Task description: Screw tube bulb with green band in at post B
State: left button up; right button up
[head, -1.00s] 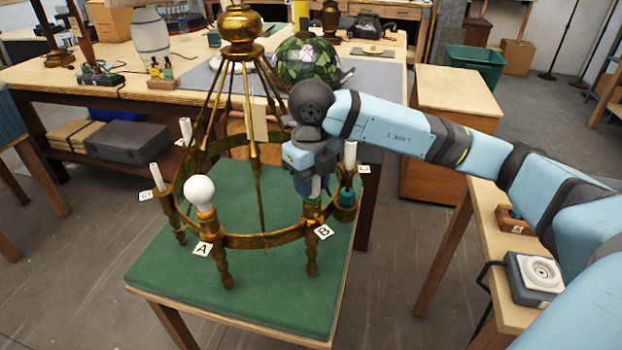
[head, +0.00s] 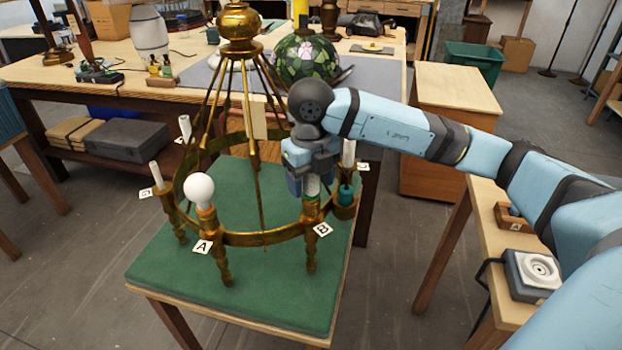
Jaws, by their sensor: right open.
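The brass chandelier (head: 265,238) stands on a green-topped table. Post B (head: 311,230), beside the tag "B" (head: 323,229), is at its front right. A pale tube bulb (head: 312,187) stands upright at the top of post B, with green at its lower end; its upper part is hidden by my right gripper. My right gripper (head: 312,190) points down over post B, its open fingers around the bulb. Whether they touch it, and how deep the bulb sits, I cannot tell. My left gripper is not in view.
A round white bulb (head: 199,190) stands at post A (head: 222,262). A white tube (head: 349,153) and a teal part (head: 346,194) are close to the right of my gripper. Slanted brass rods rise to its left. A side table (head: 511,262) holds a white round socket device (head: 539,270).

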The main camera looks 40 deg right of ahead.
jog(key=shift+r, duration=0.35)
pick_arm(q)
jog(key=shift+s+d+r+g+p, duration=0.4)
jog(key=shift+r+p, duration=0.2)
jog(key=shift+p, duration=0.6)
pick_arm(e)
notch_tip(320, 180, up, 13)
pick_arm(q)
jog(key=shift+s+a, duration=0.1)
